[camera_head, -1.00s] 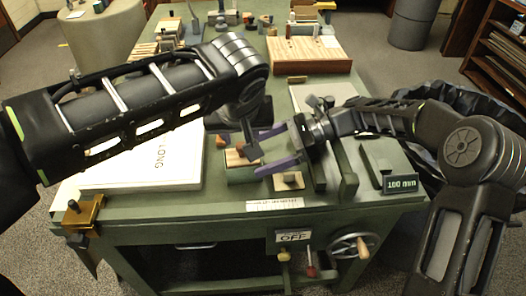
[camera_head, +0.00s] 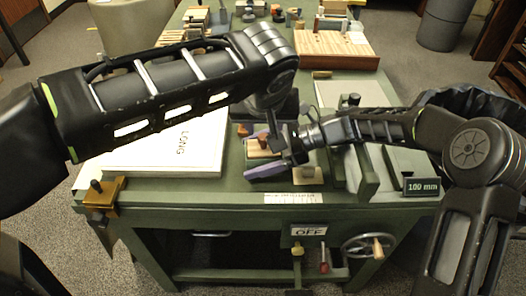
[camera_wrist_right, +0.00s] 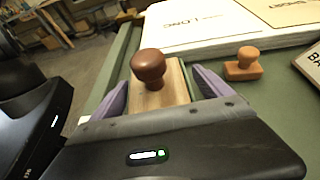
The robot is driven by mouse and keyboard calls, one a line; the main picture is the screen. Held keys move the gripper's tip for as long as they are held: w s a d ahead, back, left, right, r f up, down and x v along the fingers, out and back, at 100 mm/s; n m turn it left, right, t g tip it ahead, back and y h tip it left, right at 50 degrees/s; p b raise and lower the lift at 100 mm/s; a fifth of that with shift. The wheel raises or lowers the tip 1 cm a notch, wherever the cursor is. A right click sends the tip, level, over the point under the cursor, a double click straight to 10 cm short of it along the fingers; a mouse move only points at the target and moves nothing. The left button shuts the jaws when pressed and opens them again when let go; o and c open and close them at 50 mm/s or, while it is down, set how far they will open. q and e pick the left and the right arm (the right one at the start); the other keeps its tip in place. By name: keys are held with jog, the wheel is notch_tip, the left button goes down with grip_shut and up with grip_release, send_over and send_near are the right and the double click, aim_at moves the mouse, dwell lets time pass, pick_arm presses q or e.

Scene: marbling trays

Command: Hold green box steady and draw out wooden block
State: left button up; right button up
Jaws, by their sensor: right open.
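The wooden block (camera_wrist_right: 160,99) has a round brown knob on top and lies between my right gripper's purple fingers in the right wrist view. In the head view the block (camera_head: 260,148) shows pale at the table's front middle, with the green box (camera_head: 257,160) around it largely hidden by the fingers. My right gripper (camera_head: 259,155) is open, one finger on each side; contact cannot be told. My left gripper (camera_head: 272,122) is just above and behind the block. Its jaws are mostly hidden by its own wrist, so its opening is unclear.
A white board marked LONG (camera_head: 150,160) lies left of the box. A small wooden stamp (camera_wrist_right: 243,66) stands nearby. Green bars and a 100 mm sign (camera_head: 422,187) are to the right. A slotted wooden block (camera_head: 335,48) and small tools stand farther back.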

jog(key=shift+c, duration=0.6)
jog(key=c, duration=1.5)
dwell(0.4)
